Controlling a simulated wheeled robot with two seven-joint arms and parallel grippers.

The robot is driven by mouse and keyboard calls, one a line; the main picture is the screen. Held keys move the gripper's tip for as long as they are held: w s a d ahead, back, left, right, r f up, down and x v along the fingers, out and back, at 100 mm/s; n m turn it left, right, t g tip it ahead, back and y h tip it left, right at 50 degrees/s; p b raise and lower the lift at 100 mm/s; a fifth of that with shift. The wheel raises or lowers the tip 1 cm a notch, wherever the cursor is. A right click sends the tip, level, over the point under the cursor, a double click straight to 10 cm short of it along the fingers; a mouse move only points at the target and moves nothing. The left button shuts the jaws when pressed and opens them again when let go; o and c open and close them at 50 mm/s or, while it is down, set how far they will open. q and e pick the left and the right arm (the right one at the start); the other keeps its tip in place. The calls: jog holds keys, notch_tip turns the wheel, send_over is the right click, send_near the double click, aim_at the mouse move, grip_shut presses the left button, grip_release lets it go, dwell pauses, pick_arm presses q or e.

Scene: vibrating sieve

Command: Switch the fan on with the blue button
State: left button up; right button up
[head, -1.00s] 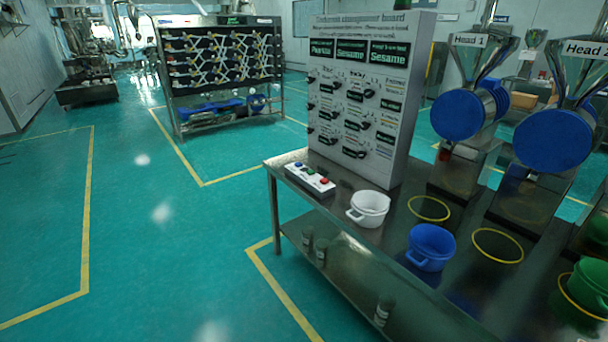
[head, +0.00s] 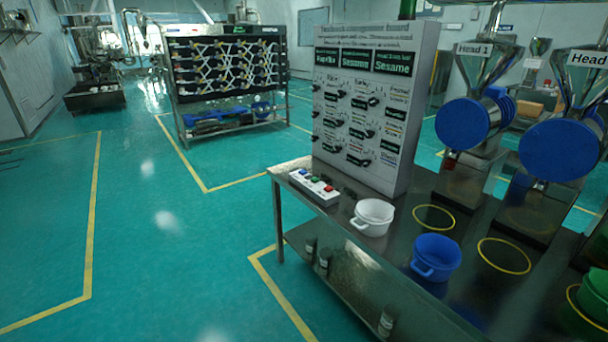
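A small white button box (head: 314,187) lies on the near left end of the metal table. On its top are a blue button (head: 304,172), a green button (head: 316,180) and a red button (head: 328,188), with blue at the far left end. No fan can be made out for certain. Neither of my grippers shows in the head view.
A metal table (head: 345,235) carries a grey management board (head: 368,105), a white pot (head: 373,216), a blue pot (head: 436,257) and a green pot (head: 594,296). Machines with blue discs (head: 461,124) stand behind. The teal floor (head: 180,270) at left is clear.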

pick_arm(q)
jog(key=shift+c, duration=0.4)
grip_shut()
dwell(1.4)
